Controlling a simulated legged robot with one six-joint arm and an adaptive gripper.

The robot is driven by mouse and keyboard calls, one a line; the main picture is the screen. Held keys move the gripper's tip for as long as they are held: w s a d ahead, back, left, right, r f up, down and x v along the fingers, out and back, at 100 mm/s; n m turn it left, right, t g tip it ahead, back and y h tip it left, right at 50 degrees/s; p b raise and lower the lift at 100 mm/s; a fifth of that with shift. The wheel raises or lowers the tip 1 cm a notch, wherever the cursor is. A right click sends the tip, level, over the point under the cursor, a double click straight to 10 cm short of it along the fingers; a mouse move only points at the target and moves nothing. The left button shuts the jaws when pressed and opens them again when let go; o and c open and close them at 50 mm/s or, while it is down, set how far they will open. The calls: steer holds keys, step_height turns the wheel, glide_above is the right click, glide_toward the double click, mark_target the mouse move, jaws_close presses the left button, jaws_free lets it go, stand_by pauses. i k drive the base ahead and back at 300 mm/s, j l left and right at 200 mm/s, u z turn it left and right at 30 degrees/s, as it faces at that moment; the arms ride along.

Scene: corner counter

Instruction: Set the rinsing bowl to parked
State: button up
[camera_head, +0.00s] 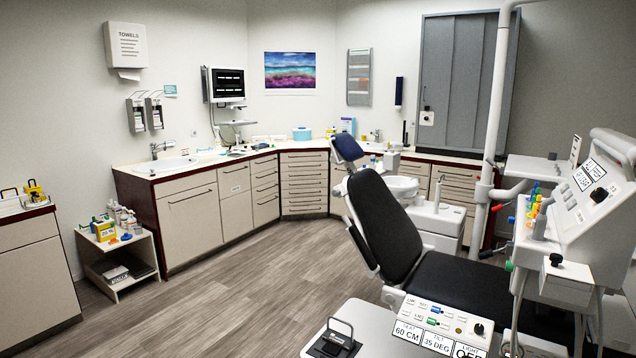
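The rinsing bowl (400,186) is a small white basin beside the dental chair, just behind the backrest's right side. It sits by a white unit (437,218), and the chair hides part of it. I cannot tell its set position from here. A white control panel (440,325) in the foreground has small coloured controls, a dark knob and displays reading "60 CM", "35 DEG" and a light "OFF". A second sloped white panel (590,195) at the right has dark knobs and labels too small to read. My gripper is not in view.
The black dental chair (385,222) fills the middle right. A white vertical pole (490,150) stands behind it. Counters with drawers (190,215) line the back, and a low shelf (118,262) stands at the left. The wooden floor (230,290) left of the chair is clear.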

mark_target(408, 189)
steer(key=i+j+u, duration=0.25)
steer(key=i+u, duration=0.2)
steer(key=i+j+u, duration=0.1)
steer(key=i+u, duration=0.35)
steer(key=i, duration=1.2)
steer(key=i+j, duration=0.1)
steer(key=i, duration=1.05)
steer(key=i+z, duration=0.1)
steer(key=i, duration=1.1)
steer(key=i+j, duration=0.15)
steer(key=i, duration=1)
steer(key=i+z, duration=0.1)
steer(key=z, duration=0.9)
steer(key=i+j+z, duration=0.1)
steer(key=z, duration=1.85)
steer(key=i+j, duration=0.35)
steer(key=i, duration=0.15)
steer(key=i+j+z, duration=0.1)
steer(key=i+j, duration=0.25)
steer(key=i, duration=0.1)
